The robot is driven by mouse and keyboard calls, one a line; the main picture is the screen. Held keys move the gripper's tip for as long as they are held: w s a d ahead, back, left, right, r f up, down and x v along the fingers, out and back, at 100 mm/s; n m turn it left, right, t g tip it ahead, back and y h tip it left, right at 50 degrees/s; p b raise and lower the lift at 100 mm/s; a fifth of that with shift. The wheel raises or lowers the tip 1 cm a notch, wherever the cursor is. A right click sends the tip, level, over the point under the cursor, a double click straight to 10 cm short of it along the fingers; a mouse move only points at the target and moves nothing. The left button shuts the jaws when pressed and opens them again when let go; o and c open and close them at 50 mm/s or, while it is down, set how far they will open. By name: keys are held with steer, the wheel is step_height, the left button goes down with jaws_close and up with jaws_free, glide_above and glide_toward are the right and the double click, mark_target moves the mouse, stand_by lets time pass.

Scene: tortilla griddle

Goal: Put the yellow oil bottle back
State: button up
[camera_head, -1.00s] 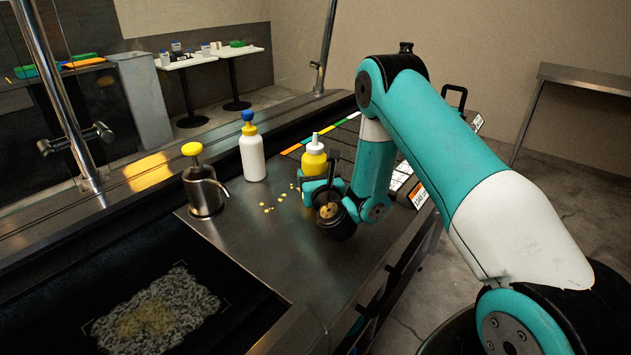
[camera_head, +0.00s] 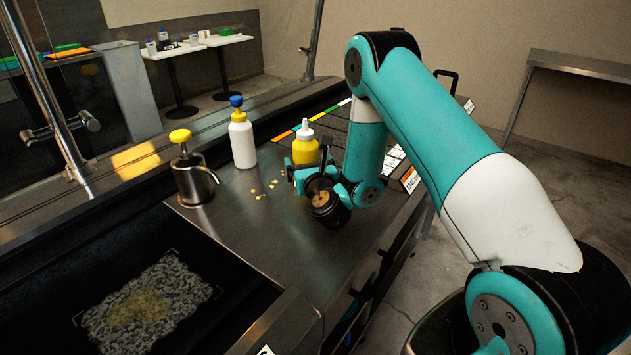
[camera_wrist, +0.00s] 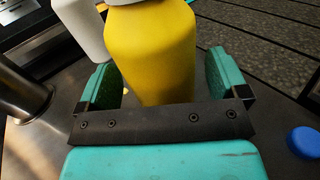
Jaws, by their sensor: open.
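The yellow oil bottle (camera_head: 305,149) with a white nozzle stands upright on the steel counter, partly hidden behind my gripper (camera_head: 293,176) in the head view. In the wrist view the yellow bottle (camera_wrist: 152,50) is between the two green-padded fingers of my gripper (camera_wrist: 162,80). The fingers are open, with a gap visible on each side of the bottle, wider on the right. Its base is hidden by the gripper body.
A white bottle with a blue cap (camera_head: 242,140) and a steel pump pot with a yellow top (camera_head: 193,172) stand left of the yellow bottle. Small yellow crumbs (camera_head: 272,186) lie between. A griddle with shredded food (camera_head: 150,300) is at front left. A blue cap (camera_wrist: 303,141) shows at right.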

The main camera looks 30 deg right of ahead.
steer(key=b+v, duration=0.4)
steer(key=v, duration=0.5)
steer(key=shift+s+a+b, duration=0.15)
steer(key=shift+s+b, duration=0.15)
steer(key=shift+s, duration=0.05)
steer(key=shift+s+a, duration=0.1)
steer(key=shift+s, duration=0.25)
steer(key=shift+s+a, duration=0.15)
steer(key=shift+a, duration=0.05)
steer(key=s+a+r+n+g+y, duration=0.2)
steer(key=a+r+n+g+y, duration=0.15)
steer(key=a+n+y, duration=0.6)
steer(key=s+a+r+n+g+y, duration=0.2)
steer(key=a+n+g, duration=0.35)
steer(key=n, duration=0.85)
steer(key=s+r+n+g+h, duration=0.1)
steer(key=s+n+g, duration=0.3)
steer(key=s+n, duration=0.6)
steer(key=s+a+r+n+g+h, duration=0.1)
steer(key=s+r+n+g, duration=0.3)
steer(key=s+n, duration=0.7)
steer(key=shift+n+h, duration=0.35)
steer(key=shift+n, duration=0.5)
